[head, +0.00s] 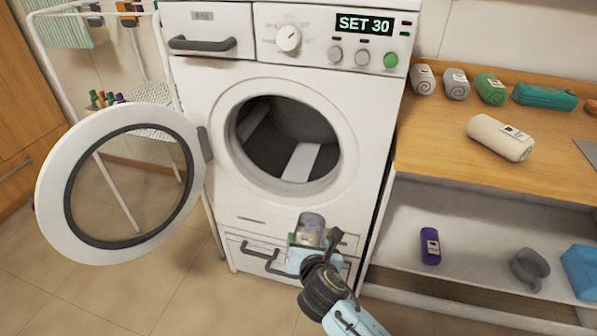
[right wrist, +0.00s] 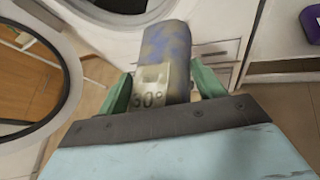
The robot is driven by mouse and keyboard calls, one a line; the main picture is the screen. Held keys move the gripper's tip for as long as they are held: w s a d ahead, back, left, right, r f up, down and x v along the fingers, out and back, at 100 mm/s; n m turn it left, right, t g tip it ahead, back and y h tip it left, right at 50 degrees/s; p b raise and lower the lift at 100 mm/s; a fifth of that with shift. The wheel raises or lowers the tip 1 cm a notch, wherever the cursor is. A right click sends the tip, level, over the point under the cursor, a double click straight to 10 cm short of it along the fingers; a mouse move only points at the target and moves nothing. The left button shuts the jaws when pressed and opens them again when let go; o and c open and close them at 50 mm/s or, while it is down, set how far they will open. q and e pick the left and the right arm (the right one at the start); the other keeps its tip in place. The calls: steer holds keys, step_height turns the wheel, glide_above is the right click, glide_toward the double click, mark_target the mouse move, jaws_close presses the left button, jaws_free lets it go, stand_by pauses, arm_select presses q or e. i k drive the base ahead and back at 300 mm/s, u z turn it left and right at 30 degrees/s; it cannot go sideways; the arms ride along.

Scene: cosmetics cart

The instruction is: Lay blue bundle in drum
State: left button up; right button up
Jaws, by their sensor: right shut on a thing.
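My right gripper (head: 307,250) is shut on the blue bundle (head: 311,226), a rolled cloth with a blotchy blue and grey pattern. In the right wrist view the bundle (right wrist: 167,48) stands up between the green fingers (right wrist: 160,92), with a pale tag reading 30° facing the camera. The washing machine's drum (head: 290,140) is open and dark inside, with a lighter strip visible in it. The gripper and bundle are below and in front of the drum opening, outside it. My left gripper is not in view.
The round door (head: 52,180) is swung open to the left, beside a drying rack (head: 150,55). The panel display (head: 365,25) reads SET 30. At right, a wooden counter (head: 430,150) holds several rolled bundles, including a cream one (head: 500,138); a purple bundle (head: 430,246) stands on the shelf below.

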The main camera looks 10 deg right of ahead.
mark_target(291, 167)
steer(key=i, duration=1.5)
